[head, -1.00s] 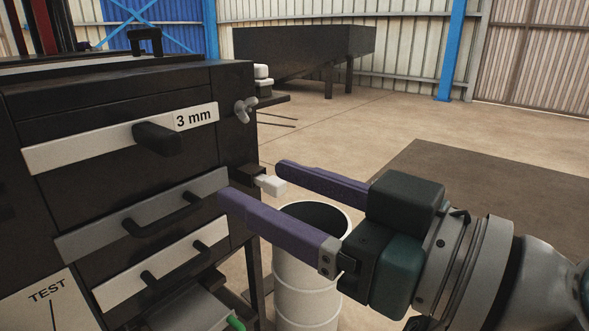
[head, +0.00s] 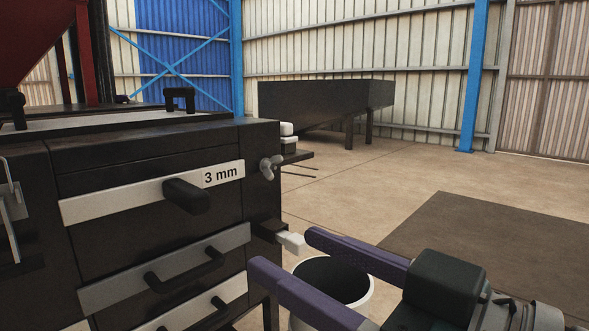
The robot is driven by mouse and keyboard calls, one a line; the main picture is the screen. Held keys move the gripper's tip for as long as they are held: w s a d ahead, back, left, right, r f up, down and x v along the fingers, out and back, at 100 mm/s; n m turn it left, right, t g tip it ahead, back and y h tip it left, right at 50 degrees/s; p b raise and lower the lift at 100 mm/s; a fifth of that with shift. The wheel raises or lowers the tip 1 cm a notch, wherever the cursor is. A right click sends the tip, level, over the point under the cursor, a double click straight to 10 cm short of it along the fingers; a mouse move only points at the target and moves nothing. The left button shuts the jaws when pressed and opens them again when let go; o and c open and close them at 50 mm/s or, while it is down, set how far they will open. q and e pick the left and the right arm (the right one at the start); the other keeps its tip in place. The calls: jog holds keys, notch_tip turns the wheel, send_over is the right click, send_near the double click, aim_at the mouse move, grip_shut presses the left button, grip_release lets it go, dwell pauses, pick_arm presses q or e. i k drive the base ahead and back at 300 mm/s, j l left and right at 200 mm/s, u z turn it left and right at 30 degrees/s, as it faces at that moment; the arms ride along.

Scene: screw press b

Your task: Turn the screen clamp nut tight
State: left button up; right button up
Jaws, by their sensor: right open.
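The screen clamp nut looks like a grey wing nut (head: 271,167) on the right edge of the dark screen box (head: 90,240), just right of the drawer front labelled "3 mm" (head: 150,193). Its wings stand tilted. My right gripper (head: 280,252) is open, with two long purple fingers pointing left. It is below and slightly right of the wing nut, apart from it, with nothing between the fingers. A small white block on a dark bracket (head: 290,242) shows near the fingertips. My left gripper is not in view.
A white barrel (head: 362,312) with an open top stands behind and below my right fingers. More drawer fronts with dark handles (head: 185,270) lie below the labelled one. A dark trough (head: 320,108) stands at the back. The floor on the right is clear, with a dark mat (head: 490,240).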

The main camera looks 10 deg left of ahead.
aim_at(275, 160)
jog(key=i+l+u, duration=0.1)
jog(key=u, duration=0.3)
jog(key=i+l+u, duration=0.2)
jog(key=u, duration=0.15)
jog(key=i+l+u, duration=0.15)
jog(key=u, duration=0.25)
jog(key=l, duration=0.1)
